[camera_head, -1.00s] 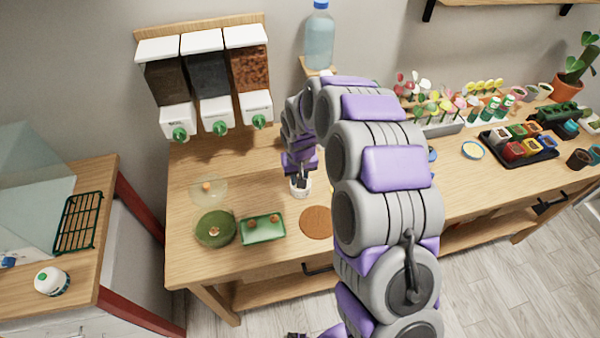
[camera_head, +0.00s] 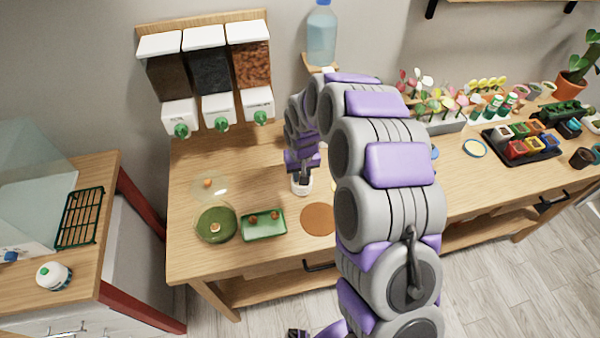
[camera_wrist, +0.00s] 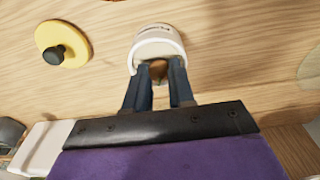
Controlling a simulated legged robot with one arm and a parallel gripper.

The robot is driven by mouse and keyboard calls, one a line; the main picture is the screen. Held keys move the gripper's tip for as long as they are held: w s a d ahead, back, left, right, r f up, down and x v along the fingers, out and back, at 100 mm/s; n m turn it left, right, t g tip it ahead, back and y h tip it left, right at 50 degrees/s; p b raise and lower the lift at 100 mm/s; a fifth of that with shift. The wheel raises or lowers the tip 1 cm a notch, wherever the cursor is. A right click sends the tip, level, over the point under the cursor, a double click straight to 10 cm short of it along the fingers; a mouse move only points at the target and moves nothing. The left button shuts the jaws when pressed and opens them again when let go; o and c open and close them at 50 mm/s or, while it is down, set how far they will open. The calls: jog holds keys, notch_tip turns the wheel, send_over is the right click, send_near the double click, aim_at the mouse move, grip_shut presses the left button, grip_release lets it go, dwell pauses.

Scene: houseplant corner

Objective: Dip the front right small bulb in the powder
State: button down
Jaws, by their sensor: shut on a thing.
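A small brown bulb (camera_wrist: 158,69) sits between my gripper's fingers (camera_wrist: 159,82) in the wrist view, at the mouth of a white jar (camera_wrist: 170,34). My gripper is shut on the bulb, with its fingertips reaching into the jar's opening. The powder inside and the bulb's lower end are hidden. In the head view the jar (camera_head: 301,188) stands on the table under my gripper (camera_head: 304,178). A green tray (camera_head: 264,237) left of it holds two brown bulbs (camera_head: 253,218) along its back side.
A brown round mat (camera_head: 318,218) lies in front. A yellow lid (camera_wrist: 75,38) with a black knob lies beside the jar. Dispensers (camera_head: 219,105) stand behind.

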jog(key=shift+d+f, duration=0.15)
jog(key=shift+d, duration=0.1)
jog(key=shift+a+f, duration=0.2)
jog(key=shift+a, duration=0.05)
jog(key=shift+d+f, duration=0.1)
dwell(1.5)
jog(key=shift+r+p, duration=1.55)
jog(key=shift+r, duration=2.05)
